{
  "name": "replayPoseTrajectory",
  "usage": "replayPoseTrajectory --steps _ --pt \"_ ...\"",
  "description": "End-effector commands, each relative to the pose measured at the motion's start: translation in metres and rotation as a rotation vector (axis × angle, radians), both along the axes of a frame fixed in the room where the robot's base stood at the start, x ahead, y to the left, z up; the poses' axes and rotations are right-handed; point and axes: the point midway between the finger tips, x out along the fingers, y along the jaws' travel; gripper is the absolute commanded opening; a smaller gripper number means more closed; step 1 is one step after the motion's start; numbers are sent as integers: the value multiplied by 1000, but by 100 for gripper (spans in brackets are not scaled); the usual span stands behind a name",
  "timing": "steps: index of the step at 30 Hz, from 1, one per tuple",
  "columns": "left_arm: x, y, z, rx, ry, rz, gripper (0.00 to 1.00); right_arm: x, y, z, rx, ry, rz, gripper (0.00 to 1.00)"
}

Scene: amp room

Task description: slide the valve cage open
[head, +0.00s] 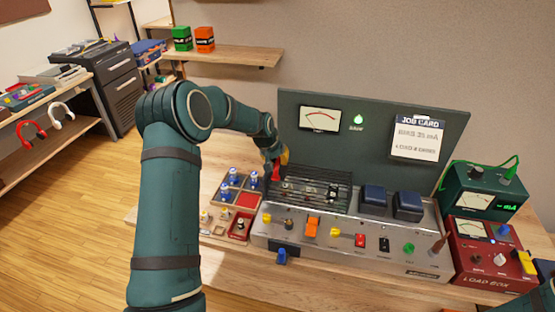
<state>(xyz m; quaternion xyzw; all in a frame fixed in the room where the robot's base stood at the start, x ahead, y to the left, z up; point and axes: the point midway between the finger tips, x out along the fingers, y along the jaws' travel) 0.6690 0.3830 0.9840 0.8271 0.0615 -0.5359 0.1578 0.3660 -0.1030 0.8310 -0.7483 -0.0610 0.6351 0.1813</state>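The valve cage (325,183) is a dark slatted grille on the left part of the amp's top (430,222). A few small fittings show among its slats. My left gripper (275,172) is at the left end of the cage, pointing down, with red and yellow parts at its tip. It is too small to tell whether these belong to the gripper or to a handle, whether its fingers are open or shut, or whether they touch the cage. My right gripper is not in view; only a bit of my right arm shows at the bottom right corner.
Two dark blue blocks (375,198) stand right of the cage. A panel with a meter (320,118) and job card (417,139) rises behind. A parts tray (238,186) is at left; a green meter box (484,192) and red load box (490,255) are at right.

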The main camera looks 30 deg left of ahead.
Motion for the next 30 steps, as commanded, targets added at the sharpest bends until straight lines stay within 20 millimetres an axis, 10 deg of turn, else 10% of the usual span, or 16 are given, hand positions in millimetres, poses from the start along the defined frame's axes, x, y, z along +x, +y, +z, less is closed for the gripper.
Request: replayPoseTrajectory --steps 17,30 --pt "4 -15 -2 -1 2 -4 0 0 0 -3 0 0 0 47" --pt "37 -134 -4 2 4 -10 0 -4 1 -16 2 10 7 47"
